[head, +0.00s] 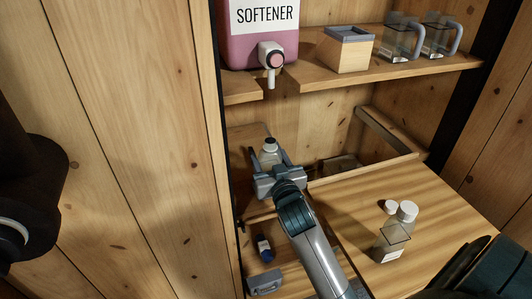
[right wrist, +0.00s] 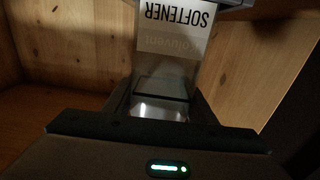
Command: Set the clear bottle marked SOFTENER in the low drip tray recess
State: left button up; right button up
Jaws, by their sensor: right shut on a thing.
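A clear bottle (head: 270,158) with a grey-white cap stands between the fingers of my right gripper (head: 276,174), which is shut on it. In the right wrist view the bottle's white label (right wrist: 172,32) reads SOFTENER upside down, with fainter grey lettering beside it. The bottle is below and slightly behind the tap (head: 272,60) of the pink SOFTENER dispenser (head: 262,28). The gripper hides the bottle's lower part, so I cannot tell whether its base touches anything. The low recess behind the front rail (head: 345,172) is partly hidden by the gripper.
The upper shelf (head: 390,70) holds a wooden box (head: 345,50) and two clear handled jugs (head: 402,38). On the striped wooden top at right stand clear bottles with white caps (head: 408,211). A dark blue bottle (head: 264,248) and a grey object (head: 264,283) lie lower left.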

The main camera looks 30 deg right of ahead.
jog(key=shift+f, duration=0.15)
jog(key=o, duration=1.3)
pick_arm(q)
jog(key=shift+f, duration=0.1)
pick_arm(e)
jog(key=shift+s+a, duration=0.1)
jog(key=shift+s, duration=0.2)
pick_arm(q)
jog(key=shift+w+r, duration=0.1)
jog(key=shift+r, duration=0.25)
pick_arm(e)
jog(key=shift+v, duration=8.4)
